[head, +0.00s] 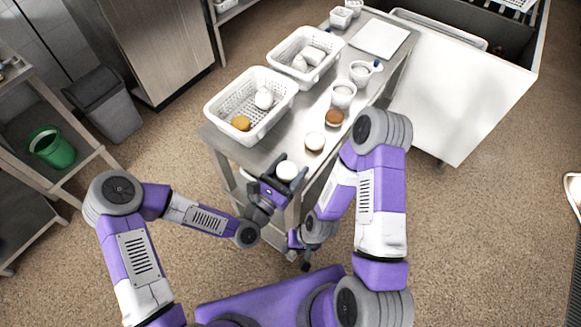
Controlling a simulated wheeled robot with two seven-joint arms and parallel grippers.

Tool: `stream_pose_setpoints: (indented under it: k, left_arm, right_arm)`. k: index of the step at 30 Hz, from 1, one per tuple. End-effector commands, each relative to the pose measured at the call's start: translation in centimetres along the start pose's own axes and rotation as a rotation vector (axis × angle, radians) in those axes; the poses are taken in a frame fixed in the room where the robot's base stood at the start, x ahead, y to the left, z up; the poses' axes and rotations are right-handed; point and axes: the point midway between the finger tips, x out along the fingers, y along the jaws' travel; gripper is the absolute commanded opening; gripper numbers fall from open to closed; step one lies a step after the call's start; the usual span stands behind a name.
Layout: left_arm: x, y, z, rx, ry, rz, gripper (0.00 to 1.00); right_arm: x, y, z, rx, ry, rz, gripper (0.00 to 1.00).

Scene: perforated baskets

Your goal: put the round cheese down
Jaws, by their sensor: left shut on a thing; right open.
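A round white cheese (287,169) is held in my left gripper (287,174), which is shut on it. The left gripper is at the near end of the steel table (239,152), close to its edge. Whether the cheese touches the table is unclear. Another pale round piece (315,141) lies on the table, a little to the right and farther back. My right gripper (299,252) is open, low and in front of the table's near end; its fingers are partly hidden by my arm.
A white perforated basket (215,106) with an orange-brown piece (241,123) and white pieces stands on the table's left. A second basket (277,57) is behind it. White containers (343,94), a brown-topped cup (334,118) and a white board (379,38) stand right and back.

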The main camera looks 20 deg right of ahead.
Motion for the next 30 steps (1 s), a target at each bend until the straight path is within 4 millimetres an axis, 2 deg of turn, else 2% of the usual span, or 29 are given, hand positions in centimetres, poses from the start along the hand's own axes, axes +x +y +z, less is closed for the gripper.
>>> stream_pose_setpoints:
  k: [1,6,16,21,22,30]
  left_arm:
    - [0.0,0.0,0.1,0.000,0.000,-0.001,0.66]
    - [0.0,0.0,0.1,0.000,-0.001,-0.001,0.90]
    - [0.1,0.0,0.3,0.001,0.000,-0.001,0.90]
    - [0.3,-0.1,1.7,0.002,0.000,-0.002,0.90]
    - [0.0,0.0,1.7,0.001,0.001,0.000,0.90]
    - [-7.0,0.1,1.2,-0.006,0.006,0.005,0.90]
  right_arm:
    - [-0.1,0.0,0.0,0.000,0.000,0.000,0.43]
    - [-0.1,0.0,0.0,0.000,0.000,0.000,0.43]
    - [-0.3,-0.1,0.0,0.000,0.000,0.000,0.43]
    - [-1.6,-0.6,0.1,0.000,0.000,0.000,0.43]
    - [-1.7,-0.6,0.1,0.000,0.000,0.000,0.43]
    - [-1.7,-0.6,0.1,0.000,0.000,0.000,0.43]
